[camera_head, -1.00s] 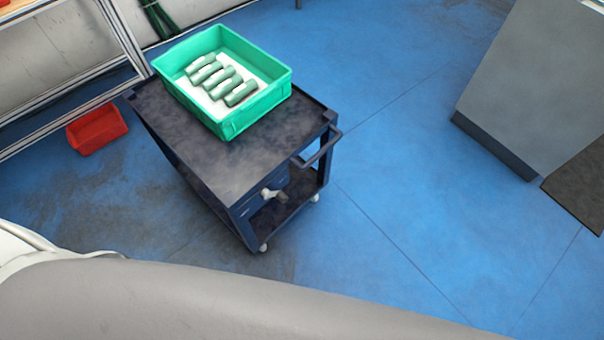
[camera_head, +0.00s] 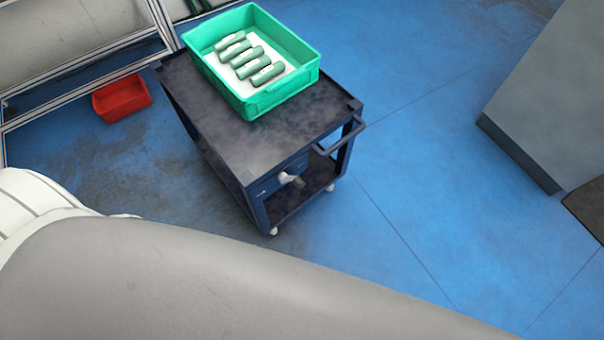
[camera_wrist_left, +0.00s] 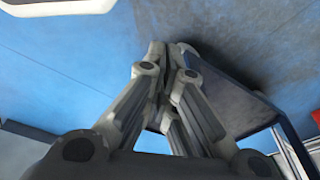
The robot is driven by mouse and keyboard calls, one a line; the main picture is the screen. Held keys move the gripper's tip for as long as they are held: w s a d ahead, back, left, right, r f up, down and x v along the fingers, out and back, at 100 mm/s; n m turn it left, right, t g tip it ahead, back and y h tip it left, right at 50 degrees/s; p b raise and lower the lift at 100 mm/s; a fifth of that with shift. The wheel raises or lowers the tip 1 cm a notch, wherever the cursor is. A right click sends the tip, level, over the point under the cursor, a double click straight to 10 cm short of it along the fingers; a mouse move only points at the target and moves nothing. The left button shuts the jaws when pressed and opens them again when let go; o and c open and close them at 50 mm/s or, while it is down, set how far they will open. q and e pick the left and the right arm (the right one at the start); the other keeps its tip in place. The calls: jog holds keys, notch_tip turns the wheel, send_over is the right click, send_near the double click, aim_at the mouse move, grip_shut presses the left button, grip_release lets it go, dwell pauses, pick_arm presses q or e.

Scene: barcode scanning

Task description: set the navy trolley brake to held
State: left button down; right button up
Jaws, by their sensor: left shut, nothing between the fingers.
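The navy trolley (camera_head: 225,135) stands on the blue floor in the middle of the head view. A small light-grey lever with a darker end, likely the brake (camera_head: 291,181), sticks out from the trolley's near end panel, below the top. Part of a dark navy frame, apparently the trolley (camera_wrist_left: 232,98), shows at the right in the left wrist view. My left gripper (camera_wrist_left: 166,52) is shut and empty there, its fingertips together; whether it touches the trolley is not clear. No gripper shows in the head view, and the right gripper is out of sight.
A green crate (camera_head: 301,86) holding several grey-green cylinders sits on the trolley top. A push handle (camera_head: 343,138) sticks out on the right. A red bin (camera_head: 122,98) lies on the floor at left. A grey cabinet (camera_head: 545,105) stands at right; the floor between is clear.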

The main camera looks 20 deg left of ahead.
pick_arm(q)
jog(key=w+d+r+t, duration=0.1)
jog(key=w+r, duration=0.3)
jog(key=r, duration=0.8)
jog(key=w+d+r+t, duration=0.1)
jog(key=w+r, duration=0.3)
jog(key=r, duration=0.9)
jog(key=w+f+m+t+h+b, duration=0.1)
jog(key=w+f+m+t+h, duration=0.1)
jog(key=w, duration=1.3)
jog(key=shift+w+f+m+t+h, duration=0.25)
jog(key=shift+m+t+h, duration=0.55)
jog(key=shift+m+h, duration=0.3)
jog(key=shift+d, duration=0.1)
jog(key=shift+w+d+f+b, duration=0.35)
jog(key=shift+w+f, duration=0.35)
jog(key=shift+f, duration=1.05)
jog(key=shift+w+d+f+b, duration=0.2)
jog(key=shift+w+d+f, duration=0.35)
jog(key=shift+f, duration=1.2)
jog(key=shift+w+d+f+b, duration=0.3)
jog(key=shift+w+f, duration=0.5)
jog(key=shift+f, duration=0.95)
